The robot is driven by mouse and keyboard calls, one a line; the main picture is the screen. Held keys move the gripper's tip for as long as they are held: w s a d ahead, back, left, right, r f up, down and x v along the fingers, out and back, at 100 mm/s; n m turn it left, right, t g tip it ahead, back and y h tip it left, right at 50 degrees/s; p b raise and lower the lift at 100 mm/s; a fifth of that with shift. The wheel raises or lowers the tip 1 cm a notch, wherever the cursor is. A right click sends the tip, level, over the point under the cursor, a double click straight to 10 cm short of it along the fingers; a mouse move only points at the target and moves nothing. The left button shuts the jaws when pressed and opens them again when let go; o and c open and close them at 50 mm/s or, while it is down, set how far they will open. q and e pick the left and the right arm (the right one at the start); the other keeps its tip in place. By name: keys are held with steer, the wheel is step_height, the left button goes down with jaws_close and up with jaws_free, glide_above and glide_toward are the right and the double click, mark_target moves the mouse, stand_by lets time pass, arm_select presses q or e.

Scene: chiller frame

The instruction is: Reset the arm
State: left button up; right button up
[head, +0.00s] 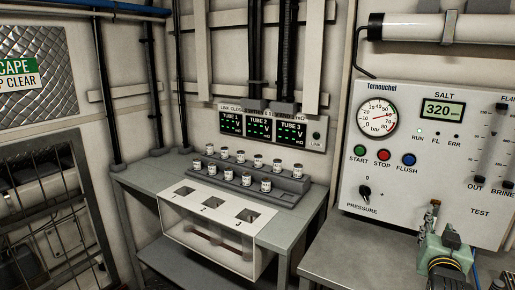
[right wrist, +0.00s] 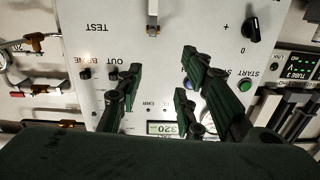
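My right gripper (head: 447,236) is low at the right of the head view, in front of the control panel (head: 352,190). In the right wrist view its dark fingers (right wrist: 160,88) stand well apart with nothing between them. The panel (right wrist: 135,55) shows upside down behind the fingers, with a gap I cannot measure. The fingers partly cover the panel's buttons there. The green START button (right wrist: 246,85) and the black pressure knob (right wrist: 252,28) show beside them. My left gripper is not in view.
A grey bench (head: 145,178) carries a white box with three numbered openings (head: 175,222) and a rack of several small jars (head: 270,195). A metal counter (head: 345,262) lies below the panel. A barred door (head: 50,215) stands at the left.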

steer(key=s+a+f+n+g+y, duration=0.25)
steer(key=s+a+f, duration=0.35)
steer(key=f, duration=0.3)
steer(key=s+a+f+n+g+y, duration=0.25)
steer(key=s+a+f, duration=0.3)
steer(key=f, duration=0.35)
steer(key=s+a+f+n+g+y, duration=0.1)
steer(key=s+a+f+g, duration=0.15)
steer(key=s+a, duration=0.4)
steer(key=s+a+f+n+g+y, duration=0.2)
steer(key=s+a+f, duration=0.15)
steer(key=s, duration=0.65)
steer(key=s+a+f+n+g+y, duration=0.15)
steer(key=s+a+f, duration=0.25)
steer(key=s, duration=0.4)
step_height(320, 180, down, 26)
steer(key=s+g, duration=0.2)
steer(key=s+d+f+g, duration=0.1)
steer(key=s+d+f, duration=0.1)
steer(key=s+f, duration=1.4)
steer(key=shift+s+d+h, duration=0.25)
steer(key=shift+d+h, duration=0.05)
steer(key=shift+h, duration=0.05)
